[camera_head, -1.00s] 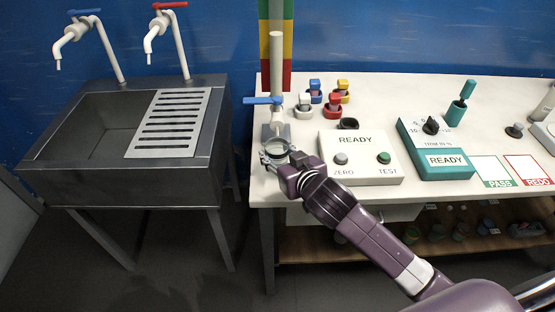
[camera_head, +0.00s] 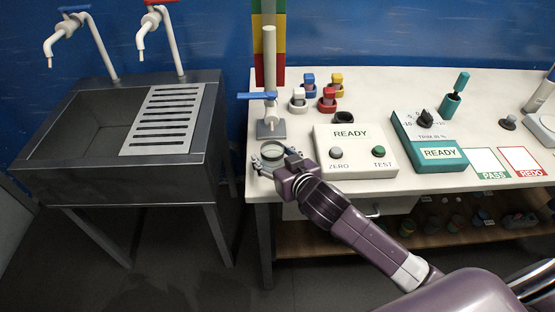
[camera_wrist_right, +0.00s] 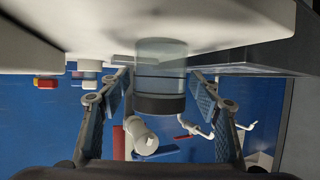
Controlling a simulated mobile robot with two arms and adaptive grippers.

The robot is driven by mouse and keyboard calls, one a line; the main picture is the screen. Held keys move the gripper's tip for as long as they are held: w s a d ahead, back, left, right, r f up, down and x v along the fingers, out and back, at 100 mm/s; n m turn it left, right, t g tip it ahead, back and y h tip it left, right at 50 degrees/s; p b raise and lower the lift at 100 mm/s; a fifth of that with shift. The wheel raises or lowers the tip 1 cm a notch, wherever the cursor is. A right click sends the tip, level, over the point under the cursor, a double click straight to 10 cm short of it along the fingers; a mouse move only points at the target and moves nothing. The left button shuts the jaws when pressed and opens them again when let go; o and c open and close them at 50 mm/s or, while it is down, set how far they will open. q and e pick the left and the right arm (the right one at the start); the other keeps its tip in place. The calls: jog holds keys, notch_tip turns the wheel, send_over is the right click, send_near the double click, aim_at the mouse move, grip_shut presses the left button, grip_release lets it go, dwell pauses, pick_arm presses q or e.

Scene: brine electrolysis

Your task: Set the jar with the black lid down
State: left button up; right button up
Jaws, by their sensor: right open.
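The jar (camera_head: 271,153) is clear glass and stands at the front left corner of the white bench top, below the blue-handled tap. In the right wrist view, which sees the scene upside down, the jar (camera_wrist_right: 160,60) has its base against the bench and its black lid (camera_wrist_right: 159,104) at the free end. It looks upright. My right gripper (camera_head: 269,161) is open around the jar. In the right wrist view its two fingers (camera_wrist_right: 160,92) stand on either side of the jar with gaps. My left gripper is not in view.
The blue-handled tap (camera_head: 269,100) stands just behind the jar. The white READY box (camera_head: 355,150) is close on the right, with a teal READY box (camera_head: 432,145) beyond. A metal sink (camera_head: 190,160) stands left across a gap. The bench's front edge is close.

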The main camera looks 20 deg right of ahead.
jog(key=v, duration=1.2)
jog(key=shift+b, duration=0.4)
